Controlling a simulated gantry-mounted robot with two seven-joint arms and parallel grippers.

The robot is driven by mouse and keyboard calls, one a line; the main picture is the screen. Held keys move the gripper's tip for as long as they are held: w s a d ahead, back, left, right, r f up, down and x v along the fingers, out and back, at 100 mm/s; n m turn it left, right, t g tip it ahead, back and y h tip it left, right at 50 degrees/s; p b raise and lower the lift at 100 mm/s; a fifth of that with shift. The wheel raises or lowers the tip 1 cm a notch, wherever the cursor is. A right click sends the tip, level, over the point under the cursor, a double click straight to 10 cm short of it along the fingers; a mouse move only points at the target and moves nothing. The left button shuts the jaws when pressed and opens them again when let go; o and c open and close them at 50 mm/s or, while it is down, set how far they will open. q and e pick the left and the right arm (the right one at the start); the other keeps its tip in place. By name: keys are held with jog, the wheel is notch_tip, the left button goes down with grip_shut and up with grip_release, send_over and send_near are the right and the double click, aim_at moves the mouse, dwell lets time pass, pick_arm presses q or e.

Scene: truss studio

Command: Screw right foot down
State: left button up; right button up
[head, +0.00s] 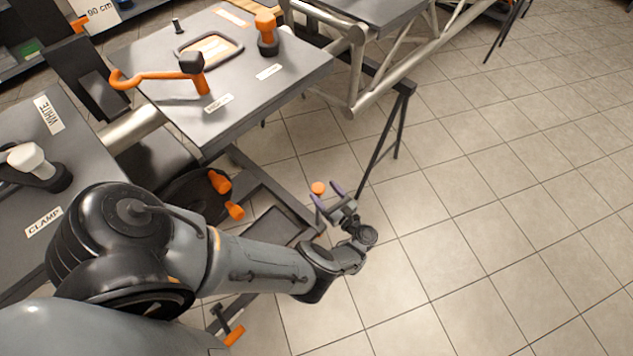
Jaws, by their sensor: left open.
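My left gripper (328,196) reaches out past the frame's lower bar. Its two purple-tipped fingers are apart. A round orange knob (318,188) shows just beyond the fingertips, close to the left finger. I cannot tell whether the fingers touch it, and what lies under it is hidden. No label in view says which part is the right foot. My right gripper is not in view.
A grey table (290,65) carries an orange crank handle (155,76), an orange knob (266,28) and a framed tray (238,50). Orange grips (220,181) hang below it. A truss (385,75) stands behind. Tiled floor (510,220) at right is clear.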

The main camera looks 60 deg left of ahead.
aim_at(315, 184)
pick_arm(q)
jog(key=a, duration=0.1)
jog(key=s+a, duration=0.1)
jog(key=a, duration=0.1)
jog(key=shift+s+a+f, duration=0.2)
jog(key=shift+s, duration=0.1)
jog(key=shift+a, duration=0.3)
jog(key=shift+w+a+r, duration=0.1)
jog(key=shift+w+a, duration=0.1)
jog(key=shift+a, duration=0.3)
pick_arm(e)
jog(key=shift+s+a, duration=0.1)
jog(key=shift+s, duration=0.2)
pick_arm(q)
jog(key=shift+s, duration=0.15)
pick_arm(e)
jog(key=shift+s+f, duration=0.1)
pick_arm(q)
jog(key=shift+d, duration=0.1)
jog(key=shift+c, duration=0.7)
jog(key=c, duration=0.8)
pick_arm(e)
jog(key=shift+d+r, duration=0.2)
